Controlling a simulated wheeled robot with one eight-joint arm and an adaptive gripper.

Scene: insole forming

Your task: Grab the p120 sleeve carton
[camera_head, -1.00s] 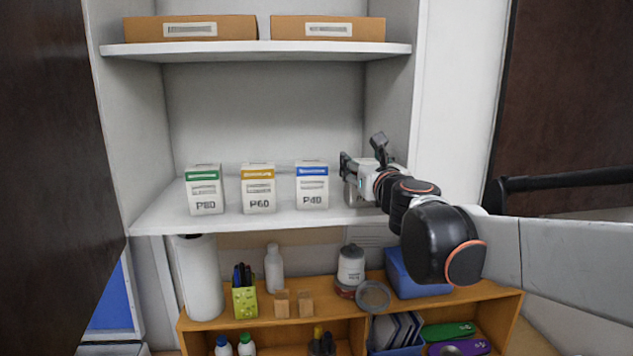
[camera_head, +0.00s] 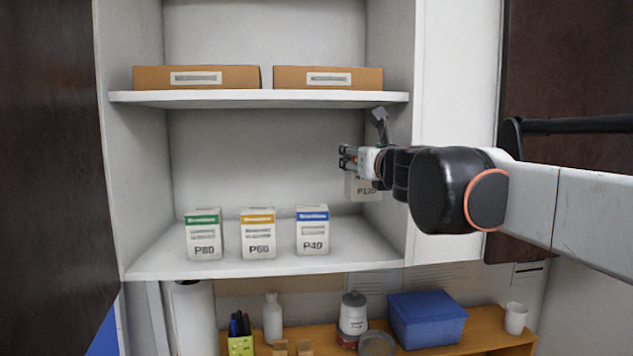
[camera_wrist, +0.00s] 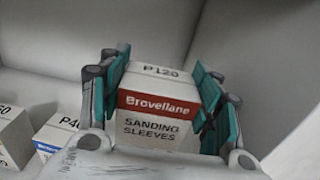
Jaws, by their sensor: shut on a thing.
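The P120 sleeve carton (camera_head: 362,188) is white; the wrist view shows its red band and "Sanding Sleeves" print (camera_wrist: 158,112). My gripper (camera_wrist: 160,95) is shut on it, with a teal-padded finger on each side. In the head view my gripper (camera_head: 352,160) holds the carton in the air above the right part of the middle shelf (camera_head: 350,245). My gripper and wrist hide the carton's upper part there.
The P80 (camera_head: 204,235), P60 (camera_head: 258,234) and P40 (camera_head: 312,231) cartons stand in a row on the shelf. An upper shelf (camera_head: 260,97) with two brown boxes is above. The cabinet's right wall (camera_head: 390,150) is close to the carton.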

